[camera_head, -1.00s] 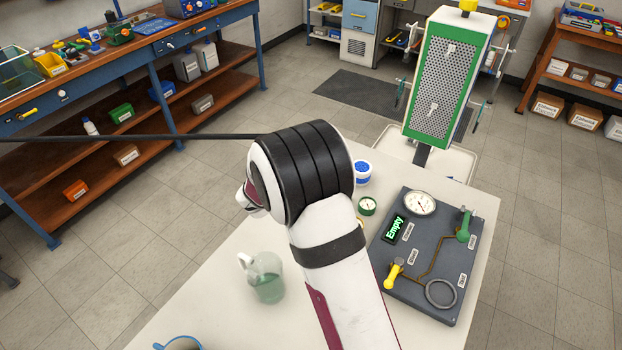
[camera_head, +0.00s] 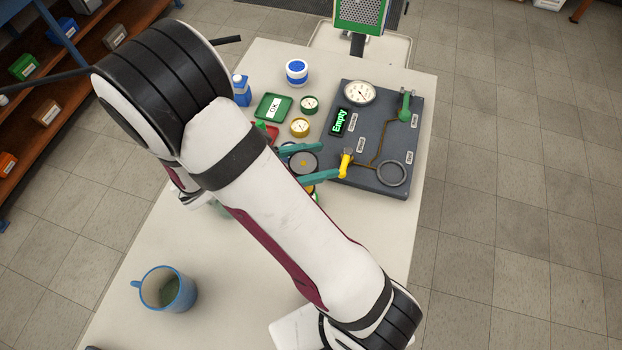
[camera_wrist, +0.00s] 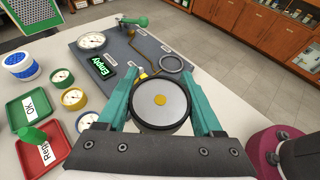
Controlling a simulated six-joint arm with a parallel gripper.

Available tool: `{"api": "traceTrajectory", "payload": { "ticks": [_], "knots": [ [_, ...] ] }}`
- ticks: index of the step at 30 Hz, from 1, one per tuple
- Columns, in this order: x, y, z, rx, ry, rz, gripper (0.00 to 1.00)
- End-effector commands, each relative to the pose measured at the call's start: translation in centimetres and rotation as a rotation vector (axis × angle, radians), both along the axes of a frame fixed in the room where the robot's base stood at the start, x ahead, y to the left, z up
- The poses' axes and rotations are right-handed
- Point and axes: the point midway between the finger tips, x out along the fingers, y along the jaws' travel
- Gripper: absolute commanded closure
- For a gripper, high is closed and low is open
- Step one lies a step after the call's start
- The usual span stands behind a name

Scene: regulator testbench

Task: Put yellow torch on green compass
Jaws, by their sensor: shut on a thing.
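My gripper (camera_head: 330,160) has teal fingers shut around a round object, which I take to be the yellow torch (camera_head: 303,162), seen end-on. In the wrist view the torch (camera_wrist: 160,103) shows a grey face with a dark rim and a yellow centre, between the fingers. Yellow and green bits show below it in the head view; what they belong to is unclear. A small green-rimmed dial, seemingly the green compass (camera_head: 309,104), lies on the table beyond the gripper. It also shows at left in the wrist view (camera_wrist: 62,77), apart from the torch.
A yellow-rimmed dial (camera_head: 300,127) and blue-rimmed dial (camera_wrist: 87,121) lie near the green one. A green OK tray (camera_head: 272,107), red tray (camera_wrist: 42,152), blue-white jar (camera_head: 297,72) and blue bottle (camera_head: 241,90) surround them. The grey gauge panel (camera_head: 385,130) stands right; a blue mug (camera_head: 165,290) front left.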

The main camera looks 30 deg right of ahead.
Motion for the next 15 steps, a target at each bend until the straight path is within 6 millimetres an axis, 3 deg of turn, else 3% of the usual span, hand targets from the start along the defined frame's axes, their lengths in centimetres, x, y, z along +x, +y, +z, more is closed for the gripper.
{"api": "traceTrajectory", "payload": {
  "ticks": [3,6,15],
  "knots": [
    [0.0,0.0,-2.7,-0.002,0.005,0.001,1.00],
    [0.0,0.0,-3.9,0.000,0.001,0.002,1.00],
    [0.1,0.0,-4.1,0.001,0.000,0.002,1.00]
  ]
}}
